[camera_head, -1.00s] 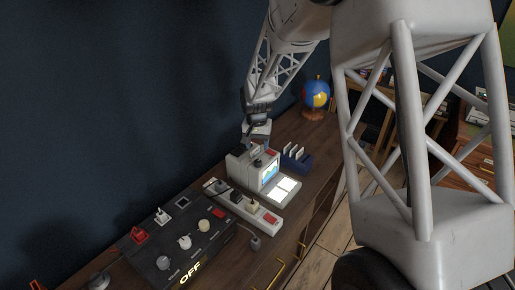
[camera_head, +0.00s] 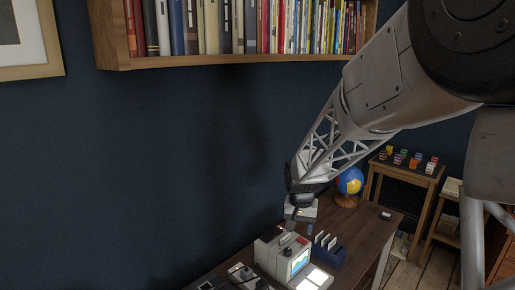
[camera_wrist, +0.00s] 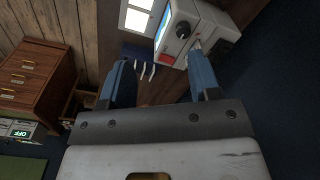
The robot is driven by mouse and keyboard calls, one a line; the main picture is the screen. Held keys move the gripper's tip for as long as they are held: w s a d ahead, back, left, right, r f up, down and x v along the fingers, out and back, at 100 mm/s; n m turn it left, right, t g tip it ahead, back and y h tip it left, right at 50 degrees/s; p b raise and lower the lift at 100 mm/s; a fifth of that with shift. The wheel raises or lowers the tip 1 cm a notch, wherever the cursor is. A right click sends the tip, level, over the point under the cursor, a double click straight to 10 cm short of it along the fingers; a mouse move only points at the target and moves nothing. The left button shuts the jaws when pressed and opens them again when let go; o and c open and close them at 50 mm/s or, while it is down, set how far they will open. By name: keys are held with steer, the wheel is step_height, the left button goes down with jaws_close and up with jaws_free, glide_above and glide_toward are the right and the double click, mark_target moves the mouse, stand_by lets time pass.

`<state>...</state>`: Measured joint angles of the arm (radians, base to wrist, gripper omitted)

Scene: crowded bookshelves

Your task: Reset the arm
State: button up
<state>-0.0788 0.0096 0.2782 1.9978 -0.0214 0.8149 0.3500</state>
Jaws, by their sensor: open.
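My gripper (camera_head: 291,224) hangs at the end of my arm in the head view, just above the top of a white console with a small lit screen (camera_head: 299,262). In the wrist view my gripper's two blue-grey fingers (camera_wrist: 160,78) stand wide apart with nothing between them. The console shows in the wrist view (camera_wrist: 205,22) at the top, with a dark knob on its face close to the right finger. I cannot tell whether that finger touches the console.
The wooden desk (camera_head: 372,236) also holds a blue rack with white cards (camera_head: 331,252) and a globe (camera_head: 349,182). A bookshelf (camera_head: 230,62) hangs on the wall above. A small table (camera_head: 404,171) with coloured blocks stands at the right. A wooden drawer cabinet (camera_wrist: 35,80) shows in the wrist view.

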steer(key=s+d+r+n+t, duration=0.1)
steer(key=s+d+r, duration=0.1)
steer(key=s+r, duration=0.5)
steer(key=s+d+r, duration=0.2)
steer(key=s+r, duration=0.1)
steer(key=s, duration=0.8)
steer(key=s+d+r+n+t, duration=0.1)
steer(key=s, duration=1.7)
steer(key=shift+d+r+n, duration=0.15)
steer(key=shift+r+n, duration=0.15)
steer(key=shift+n, duration=0.1)
